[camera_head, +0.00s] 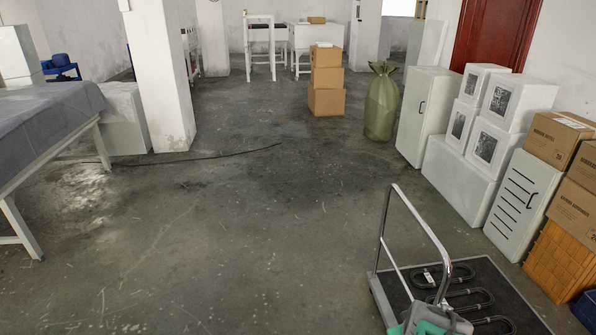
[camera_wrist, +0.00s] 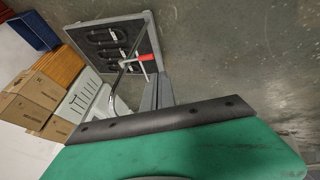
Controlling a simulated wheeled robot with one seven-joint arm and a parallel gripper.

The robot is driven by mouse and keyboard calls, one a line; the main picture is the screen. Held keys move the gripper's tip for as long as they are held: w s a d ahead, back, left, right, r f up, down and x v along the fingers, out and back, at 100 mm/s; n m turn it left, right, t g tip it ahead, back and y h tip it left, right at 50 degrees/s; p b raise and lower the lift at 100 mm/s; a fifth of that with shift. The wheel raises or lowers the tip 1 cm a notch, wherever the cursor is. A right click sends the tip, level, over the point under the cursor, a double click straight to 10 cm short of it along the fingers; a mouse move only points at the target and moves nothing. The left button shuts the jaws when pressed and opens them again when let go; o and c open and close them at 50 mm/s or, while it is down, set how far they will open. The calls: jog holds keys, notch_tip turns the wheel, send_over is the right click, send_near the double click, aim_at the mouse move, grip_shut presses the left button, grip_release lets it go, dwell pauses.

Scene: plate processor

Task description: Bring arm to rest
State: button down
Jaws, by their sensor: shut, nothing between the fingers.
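My gripper (camera_wrist: 158,90) shows in the wrist view as two grey fingers side by side. It is shut, with nothing between the fingers. It is above the floor, with the trolley beyond it in the picture. A grey and teal part of my own arm shows at the bottom right of the head view. The gripper's fingers cannot be made out there.
A flat trolley (camera_head: 519,313) with a metal handle (camera_head: 386,219) and several dark looped parts stands close at the lower right. White cabinets (camera_head: 426,112) and brown boxes (camera_head: 557,137) line the right wall. A covered table (camera_head: 45,113) is at left. The middle floor is clear.

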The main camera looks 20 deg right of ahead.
jog(key=w+a+r+n+g+y, duration=0.1)
jog(key=a+r+y, duration=0.15)
jog(key=a, duration=0.85)
jog(key=w+a+r+g+y, duration=0.1)
jog(key=a+r+g+y, duration=0.15)
jog(key=a, duration=0.85)
notch_tip(320, 180, up, 7)
jog(key=w+t+h+p, duration=0.1)
jog(key=w+t+p, duration=0.1)
jog(key=shift+w+f, duration=0.15)
jog(key=shift+w, duration=0.1)
